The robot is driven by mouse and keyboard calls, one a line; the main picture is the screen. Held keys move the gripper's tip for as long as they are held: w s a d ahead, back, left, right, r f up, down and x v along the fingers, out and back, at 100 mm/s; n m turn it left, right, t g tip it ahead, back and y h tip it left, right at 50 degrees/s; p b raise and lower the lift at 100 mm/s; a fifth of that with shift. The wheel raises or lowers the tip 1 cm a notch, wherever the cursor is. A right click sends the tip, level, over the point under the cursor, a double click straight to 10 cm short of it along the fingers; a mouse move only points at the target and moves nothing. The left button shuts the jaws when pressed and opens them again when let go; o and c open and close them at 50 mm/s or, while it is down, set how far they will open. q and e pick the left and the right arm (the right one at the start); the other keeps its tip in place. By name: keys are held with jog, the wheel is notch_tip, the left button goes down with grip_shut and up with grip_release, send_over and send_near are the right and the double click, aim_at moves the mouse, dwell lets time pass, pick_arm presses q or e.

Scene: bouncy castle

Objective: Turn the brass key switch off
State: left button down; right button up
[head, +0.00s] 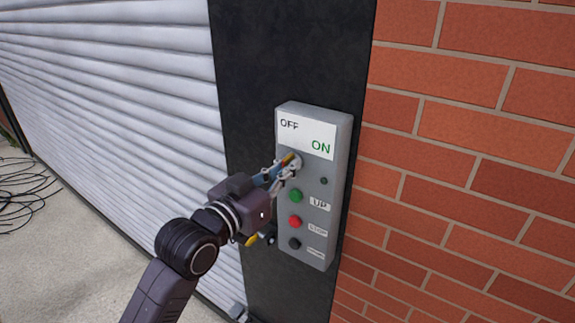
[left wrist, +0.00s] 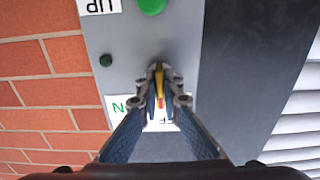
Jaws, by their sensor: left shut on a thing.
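The grey control box (head: 340,150) is mounted on a dark post. Its white label (head: 306,138) reads OFF at the left and ON at the right. The brass key switch (head: 288,158) is just below the label, with a red mark on its handle. My left gripper (head: 290,168) is at the switch. In the left wrist view, the fingertips (left wrist: 160,88) are shut on the yellow key handle (left wrist: 160,75), and the label is partly hidden behind them. The fingers hide much of the switch, so I cannot tell its exact angle. My right gripper is out of view.
Below the switch are a green UP button (head: 295,196), a red STOP button (head: 295,222) and a black button (head: 295,243). A small dark round spot (head: 324,181) is right of the switch. A brick wall (head: 470,160) is right, a white roller shutter (head: 110,80) left.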

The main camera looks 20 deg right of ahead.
pick_arm(q)
jog(key=shift+f, duration=0.1)
jog(key=c, duration=2.4)
grip_release()
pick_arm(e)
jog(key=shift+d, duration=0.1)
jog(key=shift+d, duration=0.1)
pick_arm(q)
jog(key=shift+a, duration=0.1)
jog(key=v, duration=1.2)
